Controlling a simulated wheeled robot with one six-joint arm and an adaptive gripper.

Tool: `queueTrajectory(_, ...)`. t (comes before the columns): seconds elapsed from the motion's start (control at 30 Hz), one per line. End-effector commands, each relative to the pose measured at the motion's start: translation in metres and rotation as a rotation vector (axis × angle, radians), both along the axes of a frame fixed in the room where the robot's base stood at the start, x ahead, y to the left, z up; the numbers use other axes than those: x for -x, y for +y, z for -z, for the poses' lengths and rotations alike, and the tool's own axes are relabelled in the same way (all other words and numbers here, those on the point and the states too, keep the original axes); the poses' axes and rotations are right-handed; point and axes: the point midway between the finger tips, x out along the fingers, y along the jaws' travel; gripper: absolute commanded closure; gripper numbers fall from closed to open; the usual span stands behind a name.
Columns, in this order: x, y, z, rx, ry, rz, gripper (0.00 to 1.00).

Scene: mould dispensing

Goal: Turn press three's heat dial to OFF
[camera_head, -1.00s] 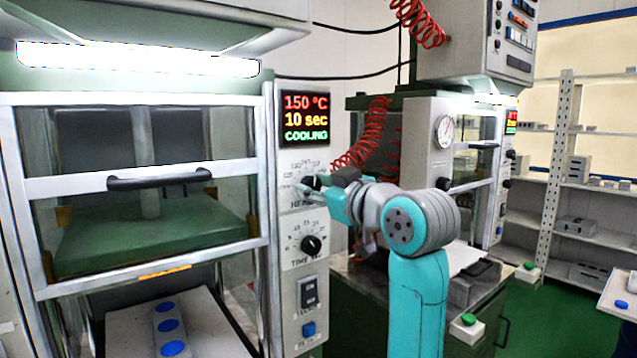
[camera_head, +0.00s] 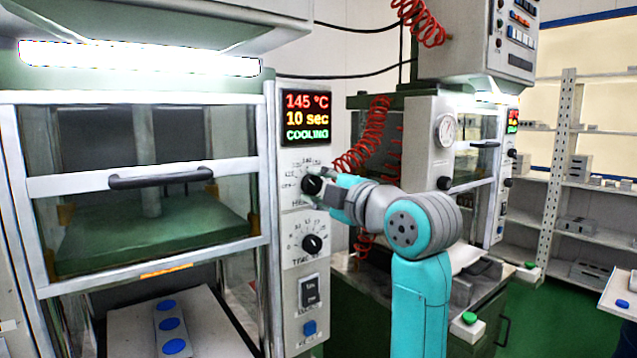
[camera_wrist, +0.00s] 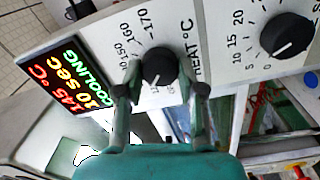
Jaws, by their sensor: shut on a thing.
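The heat dial (camera_head: 312,186) is a round black knob on the pale panel at the right of the near press. It also shows in the wrist view (camera_wrist: 160,66), with a ring of temperature figures around it. My gripper (camera_head: 325,181) is at this dial. In the wrist view its two fingers (camera_wrist: 162,68) stand on either side of the knob, shut on it. I cannot read exactly where the dial's mark points. The display (camera_head: 306,117) above reads 145 °C, 10 sec, COOLING.
The time dial (camera_head: 312,244) sits just below the heat dial, with a black switch (camera_head: 310,291) and a blue button (camera_head: 309,328) under it. The press's guard door handle (camera_head: 160,178) is to the left. A second press (camera_head: 428,150) stands behind my arm.

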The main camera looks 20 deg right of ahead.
Motion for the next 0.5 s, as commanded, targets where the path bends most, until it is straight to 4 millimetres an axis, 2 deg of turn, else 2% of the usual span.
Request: queueTrajectory(0.5,0.0000,-0.0027,-0.0046,0.447,-0.157,0.009,0.96)
